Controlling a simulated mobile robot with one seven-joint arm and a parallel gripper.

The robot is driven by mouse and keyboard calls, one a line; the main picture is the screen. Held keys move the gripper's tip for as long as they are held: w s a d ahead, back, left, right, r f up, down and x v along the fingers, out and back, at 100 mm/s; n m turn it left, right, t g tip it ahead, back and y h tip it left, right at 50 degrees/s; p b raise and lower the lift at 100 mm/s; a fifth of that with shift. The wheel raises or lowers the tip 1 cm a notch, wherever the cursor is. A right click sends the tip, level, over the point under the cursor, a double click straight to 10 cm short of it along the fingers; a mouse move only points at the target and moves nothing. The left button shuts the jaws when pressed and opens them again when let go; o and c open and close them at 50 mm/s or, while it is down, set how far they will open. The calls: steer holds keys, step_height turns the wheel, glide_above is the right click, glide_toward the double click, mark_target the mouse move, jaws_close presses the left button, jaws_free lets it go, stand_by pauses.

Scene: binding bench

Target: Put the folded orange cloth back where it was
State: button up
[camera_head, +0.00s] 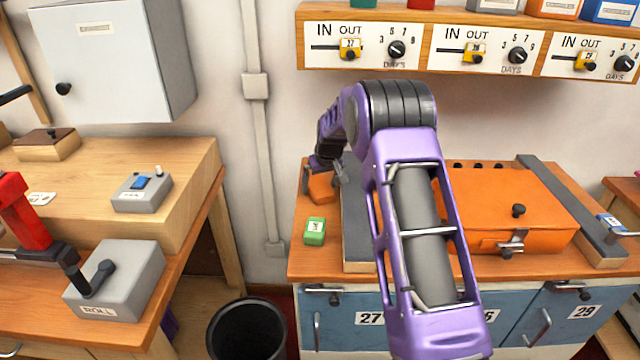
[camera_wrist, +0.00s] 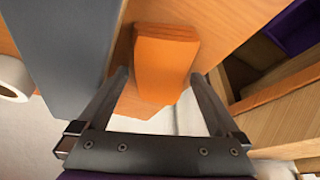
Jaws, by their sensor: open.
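The folded orange cloth (camera_head: 321,187) lies on the right-hand wooden bench at its back left, beside a dark grey strip. In the wrist view the cloth (camera_wrist: 165,50) is a thick orange block lying on the wood. My gripper (camera_head: 325,172) is down at the cloth, and my arm hides part of that area. In the wrist view my gripper (camera_wrist: 160,74) is open, with one finger on each side of the cloth's near part. I cannot tell whether either finger touches it.
A green labelled block (camera_head: 315,231) sits in front of the cloth. The grey strip (camera_wrist: 60,45) runs close along the left in the wrist view. An orange case (camera_head: 500,205) stands to the right. A dark bin (camera_head: 247,330) stands on the floor between the benches.

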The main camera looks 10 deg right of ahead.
steer(key=shift+r, duration=0.35)
steer(key=v, duration=1.1)
steer(key=shift+r, duration=0.35)
steer(key=shift+s, duration=0.1)
